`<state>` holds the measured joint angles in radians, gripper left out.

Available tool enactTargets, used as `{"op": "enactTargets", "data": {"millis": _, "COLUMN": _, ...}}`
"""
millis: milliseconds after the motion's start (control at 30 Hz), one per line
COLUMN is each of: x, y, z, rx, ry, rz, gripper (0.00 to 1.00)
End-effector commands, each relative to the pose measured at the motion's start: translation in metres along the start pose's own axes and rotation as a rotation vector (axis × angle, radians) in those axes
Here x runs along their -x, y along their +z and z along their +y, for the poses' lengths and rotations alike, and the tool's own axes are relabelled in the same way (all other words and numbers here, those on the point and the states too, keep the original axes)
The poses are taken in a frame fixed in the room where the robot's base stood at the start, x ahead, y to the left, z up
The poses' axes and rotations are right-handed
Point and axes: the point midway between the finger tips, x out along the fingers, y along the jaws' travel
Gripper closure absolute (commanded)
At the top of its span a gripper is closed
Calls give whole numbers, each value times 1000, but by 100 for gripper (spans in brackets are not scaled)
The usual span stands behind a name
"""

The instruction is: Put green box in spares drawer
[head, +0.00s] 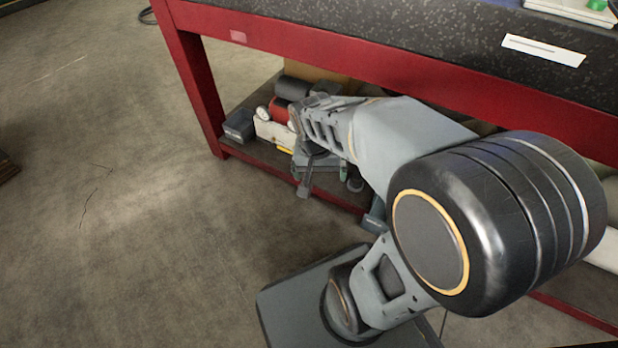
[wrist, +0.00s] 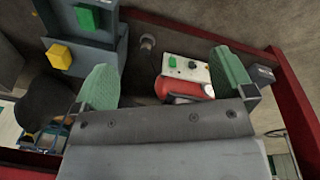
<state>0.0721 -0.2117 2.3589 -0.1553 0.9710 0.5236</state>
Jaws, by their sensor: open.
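In the wrist view a small green block (wrist: 88,18), which looks like the green box, lies on or in a dark grey unit at the upper left. My gripper (wrist: 166,84) is open, its green pads spread apart with nothing held between them. The green block lies beyond the left pad, apart from it. In the head view my gripper (head: 328,182) is at the front of the low shelf under the bench, and my arm hides much of that area. I cannot tell which thing is the spares drawer.
A yellow block (wrist: 60,55) is near the green one. A red cylinder (wrist: 183,90) and a white box with a green button (wrist: 200,70) lie beyond the pads. A dark grey bin (head: 238,125) stands at the shelf's left end. Red bench legs (head: 195,85) frame the shelf.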

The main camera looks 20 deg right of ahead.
Motion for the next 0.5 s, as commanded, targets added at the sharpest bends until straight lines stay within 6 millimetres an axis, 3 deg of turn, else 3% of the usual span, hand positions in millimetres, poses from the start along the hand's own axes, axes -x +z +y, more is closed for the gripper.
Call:
{"op": "enactTargets", "data": {"millis": 200, "x": 24, "y": 30, "z": -14, "rx": 328, "ry": -135, "rz": 115, "gripper": 0}}
{"op": "enactTargets", "data": {"millis": 500, "x": 32, "y": 44, "z": -20, "rx": 483, "ry": -185, "rz": 176, "gripper": 0}}
